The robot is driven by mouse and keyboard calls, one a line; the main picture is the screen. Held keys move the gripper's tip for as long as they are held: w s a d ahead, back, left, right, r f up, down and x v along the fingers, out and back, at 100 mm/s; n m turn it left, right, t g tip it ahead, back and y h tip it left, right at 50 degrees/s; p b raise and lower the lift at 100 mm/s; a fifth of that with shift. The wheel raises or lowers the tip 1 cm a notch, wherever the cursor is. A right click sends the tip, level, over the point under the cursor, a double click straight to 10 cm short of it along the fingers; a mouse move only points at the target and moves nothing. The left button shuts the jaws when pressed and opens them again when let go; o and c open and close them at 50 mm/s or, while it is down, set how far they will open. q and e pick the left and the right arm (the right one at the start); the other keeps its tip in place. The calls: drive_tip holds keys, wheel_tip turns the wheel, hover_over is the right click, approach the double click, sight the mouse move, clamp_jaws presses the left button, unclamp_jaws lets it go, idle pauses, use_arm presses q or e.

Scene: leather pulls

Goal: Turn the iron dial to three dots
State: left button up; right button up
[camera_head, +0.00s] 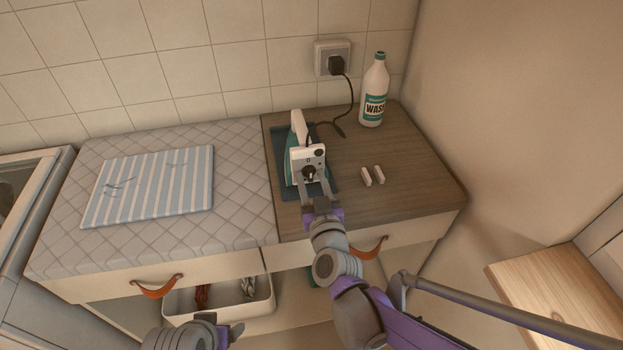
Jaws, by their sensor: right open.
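The iron (299,133), white and teal, stands on a dark teal mat (326,184) on the brown wooden top. Its white rear panel faces me and carries the dark dial (309,172). A dark round spot shows higher on the panel. My right gripper (312,184) is open, its two fingers reaching up to the panel on either side of the dial. I cannot tell whether they touch it. The dots and the dial's setting are too small to read.
The iron's black cord runs to a wall socket (333,58). A WASH bottle (374,92) stands behind right; two small pale blocks (372,175) lie nearby. A striped cloth (150,185) lies on the quilted top. Leather pulls (157,287) stick out in front above an open bin (232,312).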

drive_tip(key=shift+w, duration=0.25)
clamp_jaws()
